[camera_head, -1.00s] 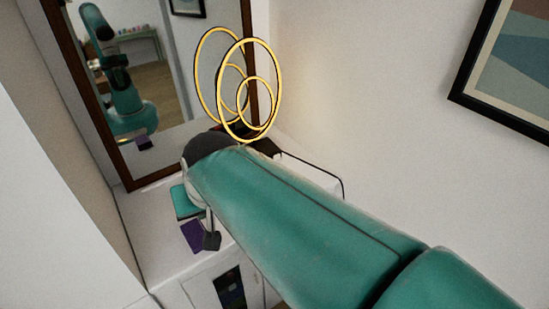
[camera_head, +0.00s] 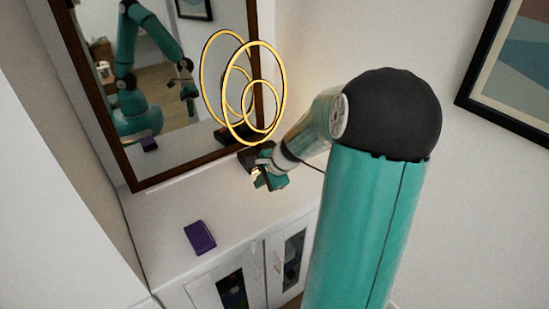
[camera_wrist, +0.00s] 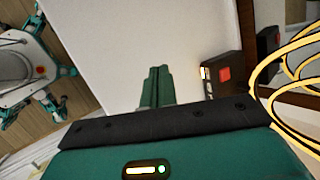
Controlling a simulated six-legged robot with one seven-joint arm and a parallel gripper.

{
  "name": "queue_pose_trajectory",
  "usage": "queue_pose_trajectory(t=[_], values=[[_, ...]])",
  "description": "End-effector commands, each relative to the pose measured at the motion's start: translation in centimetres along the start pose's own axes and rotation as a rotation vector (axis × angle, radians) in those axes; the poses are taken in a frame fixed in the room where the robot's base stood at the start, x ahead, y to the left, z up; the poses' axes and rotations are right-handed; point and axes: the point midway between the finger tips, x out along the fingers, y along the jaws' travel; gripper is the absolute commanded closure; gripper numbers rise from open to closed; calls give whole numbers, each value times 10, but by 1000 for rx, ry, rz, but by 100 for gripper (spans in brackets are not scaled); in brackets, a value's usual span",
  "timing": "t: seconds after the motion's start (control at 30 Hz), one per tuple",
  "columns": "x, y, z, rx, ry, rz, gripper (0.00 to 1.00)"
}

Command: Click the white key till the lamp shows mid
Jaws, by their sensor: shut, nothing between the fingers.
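The lamp (camera_head: 285,92) is a set of glowing gold rings on a dark base (camera_head: 250,156), at the back of the white cabinet top by the mirror. In the wrist view the black base (camera_wrist: 218,90) shows a red patch (camera_wrist: 224,73) and a small pale, yellowish strip (camera_wrist: 204,73) at its left edge. I cannot tell whether the strip is the white key or an indicator. My gripper (camera_head: 265,181) is beside the base in the head view. In the wrist view its teal fingers (camera_wrist: 157,86) are shut and empty, left of the base and apart from it.
A purple box or book (camera_head: 200,238) lies on the cabinet top (camera_head: 180,262), whose middle is clear. The dark-framed mirror (camera_head: 105,115) stands behind and repeats the rings and my arm. A framed picture (camera_head: 515,75) hangs at right.

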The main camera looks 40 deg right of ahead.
Motion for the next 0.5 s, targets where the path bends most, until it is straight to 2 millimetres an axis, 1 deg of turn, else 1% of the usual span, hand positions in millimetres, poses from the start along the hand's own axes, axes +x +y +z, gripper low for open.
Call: queue_pose_trajectory(t=[0.03,0.17,0.2,0.27,0.3,0.4,0.5], values=[[5,2,-20,92,-11,-23,100],[14,5,-66,318,-38,-92,100],[16,7,-80,390,-46,-116,100],[18,10,-101,495,-61,-151,100],[19,12,-115,562,-69,-175,100],[20,16,-142,696,-89,-224,100],[20,20,-161,788,-103,-260,100]])
